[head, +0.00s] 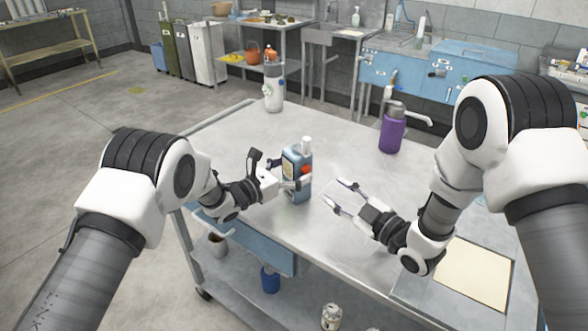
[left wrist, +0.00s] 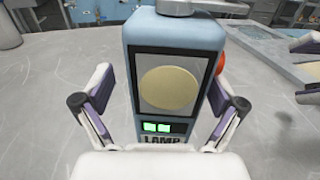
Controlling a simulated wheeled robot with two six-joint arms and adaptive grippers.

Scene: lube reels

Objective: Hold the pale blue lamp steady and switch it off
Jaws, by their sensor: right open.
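The pale blue lamp (head: 297,160) stands upright on the metal table, with a white top and a red button (head: 306,169) on its right side. In the left wrist view the lamp (left wrist: 170,35) shows a round cream disc, a lit green display and a partly hidden LAMP label. My left gripper (head: 288,175) has its fingers on either side of the lamp; I cannot tell whether both touch it. The red button (left wrist: 221,63) shows just beyond the right finger. My right gripper (head: 337,195) is open and empty, to the right of the lamp and apart from it.
A white bottle (head: 274,88) stands at the table's back, and a purple bottle (head: 391,133) at the back right. A cream board (head: 474,274) lies at the front right. The tabletop between the lamp and purple bottle is clear. A lower shelf holds a blue container (head: 270,280).

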